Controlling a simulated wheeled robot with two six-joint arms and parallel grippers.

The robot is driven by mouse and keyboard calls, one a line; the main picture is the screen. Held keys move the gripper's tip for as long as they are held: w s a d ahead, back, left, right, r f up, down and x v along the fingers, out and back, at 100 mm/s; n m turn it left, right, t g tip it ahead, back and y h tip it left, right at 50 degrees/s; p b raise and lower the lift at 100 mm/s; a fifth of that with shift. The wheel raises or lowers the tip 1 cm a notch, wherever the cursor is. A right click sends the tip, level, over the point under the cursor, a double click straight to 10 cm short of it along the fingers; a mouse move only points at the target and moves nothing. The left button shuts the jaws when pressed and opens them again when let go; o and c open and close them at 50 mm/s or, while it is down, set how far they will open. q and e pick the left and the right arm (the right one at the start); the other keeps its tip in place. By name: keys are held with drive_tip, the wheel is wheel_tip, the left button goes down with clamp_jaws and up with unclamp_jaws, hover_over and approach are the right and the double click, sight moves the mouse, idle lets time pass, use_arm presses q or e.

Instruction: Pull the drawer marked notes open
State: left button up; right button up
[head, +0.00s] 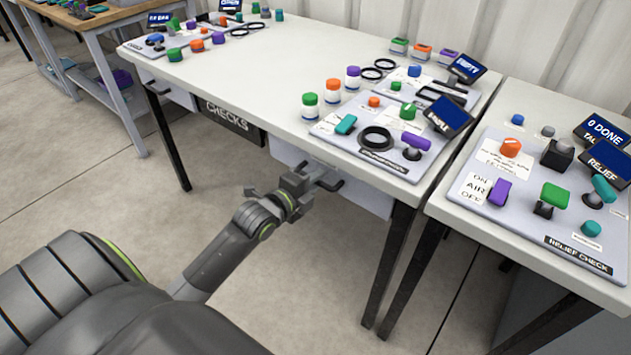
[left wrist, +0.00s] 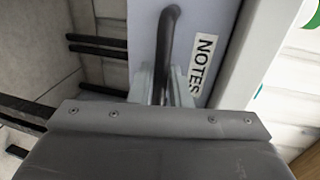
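The drawer marked notes (left wrist: 230,25) hangs under the front edge of the middle table; its pale front (head: 362,193) shows in the head view. It looks closed or nearly so. The NOTES label (left wrist: 202,63) is readable in the left wrist view. The black bar handle (left wrist: 171,25) stands out from the front. My left gripper (head: 318,178) is at this handle, with its fingers (left wrist: 165,85) close on both sides of the bar, and looks shut on it. The fingertips are partly hidden by the gripper body. My right gripper is not in view.
A dark drawer front marked CHECKS (head: 231,122) is left of the notes drawer. The white tabletop (head: 255,75) above carries panels, jars and small screens. Table legs (head: 396,262) stand to the right. The floor (head: 330,265) in front of the drawer is clear apart from my arm.

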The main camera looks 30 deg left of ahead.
use_arm(q)
drive_tip(key=shift+w, duration=0.15)
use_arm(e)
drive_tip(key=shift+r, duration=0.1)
use_arm(q)
clamp_jaws()
